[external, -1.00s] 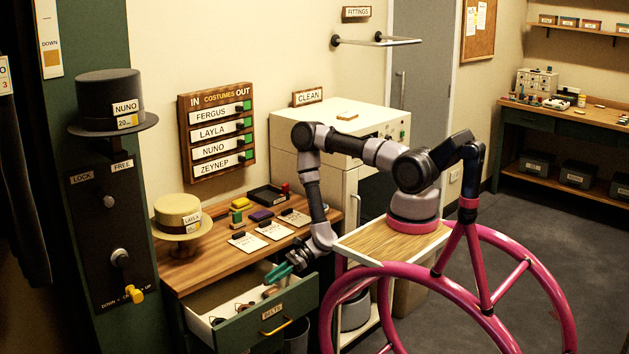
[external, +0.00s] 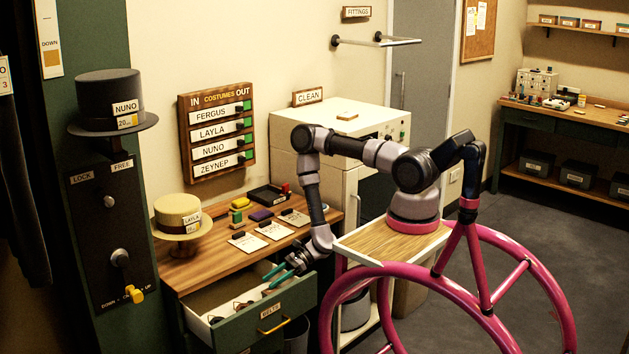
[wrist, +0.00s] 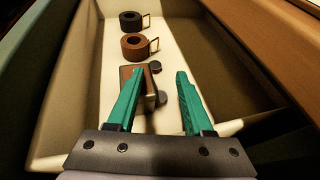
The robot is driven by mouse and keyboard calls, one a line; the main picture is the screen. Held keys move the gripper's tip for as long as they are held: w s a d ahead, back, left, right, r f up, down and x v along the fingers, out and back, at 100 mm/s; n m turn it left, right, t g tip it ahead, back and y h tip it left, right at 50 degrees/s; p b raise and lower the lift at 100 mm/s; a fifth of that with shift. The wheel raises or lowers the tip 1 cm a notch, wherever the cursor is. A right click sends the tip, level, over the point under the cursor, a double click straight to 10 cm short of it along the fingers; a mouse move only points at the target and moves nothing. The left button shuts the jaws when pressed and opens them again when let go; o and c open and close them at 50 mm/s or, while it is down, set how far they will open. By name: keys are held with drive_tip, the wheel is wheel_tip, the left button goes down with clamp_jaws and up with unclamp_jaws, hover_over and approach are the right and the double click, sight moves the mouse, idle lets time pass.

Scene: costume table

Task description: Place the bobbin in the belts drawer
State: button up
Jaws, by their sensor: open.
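The belts drawer (external: 292,309) is pulled out of the wooden table, its front labelled BELTS. My gripper (external: 267,280) is over the drawer's opening, pointing down into it. In the wrist view, my gripper (wrist: 156,75) is open, with its two green fingers spread apart and nothing held between them. A brown blocky piece (wrist: 126,75) lies on the pale drawer floor, partly hidden by the left finger. Small dark round pieces (wrist: 155,67) lie beside it. I cannot tell for sure which of these, if any, is the bobbin.
A black rolled belt (wrist: 131,21) and a brown rolled belt (wrist: 135,46) lie farther along the drawer. The drawer walls rise close on both sides. On the tabletop above are white cards (external: 248,242), a dark tray (external: 268,195) and a straw hat (external: 179,215).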

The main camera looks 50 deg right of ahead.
drive_tip(key=shift+d+f, duration=0.3)
drive_tip(key=shift+d, duration=0.05)
drive_tip(key=shift+r, duration=0.4)
drive_tip(key=r+v, duration=0.1)
drive_tip(key=v, duration=1.1)
wheel_tip(320, 180, up, 24)
drive_tip(key=w+d+n+g+h, duration=0.1)
drive_tip(key=w+n+g, duration=0.3)
drive_tip(key=n, duration=0.6)
drive_tip(key=s+d+r+n+t+h, duration=0.2)
drive_tip(key=s+d+r+h, duration=0.1)
drive_tip(key=r, duration=0.5)
drive_tip(key=s+d+r+n+t+h, duration=0.2)
drive_tip(key=s+d+r+t+h, duration=0.1)
drive_tip(key=d+r, duration=0.4)
drive_tip(key=s+d+r+n+t+h, duration=0.2)
drive_tip(key=s+d+r+h, duration=0.2)
drive_tip(key=r, duration=0.7)
drive_tip(key=shift+s+d+r+n+t, duration=0.35)
drive_tip(key=shift+s+d, duration=0.25)
drive_tip(key=shift+s, duration=0.2)
drive_tip(key=shift+f, duration=0.1)
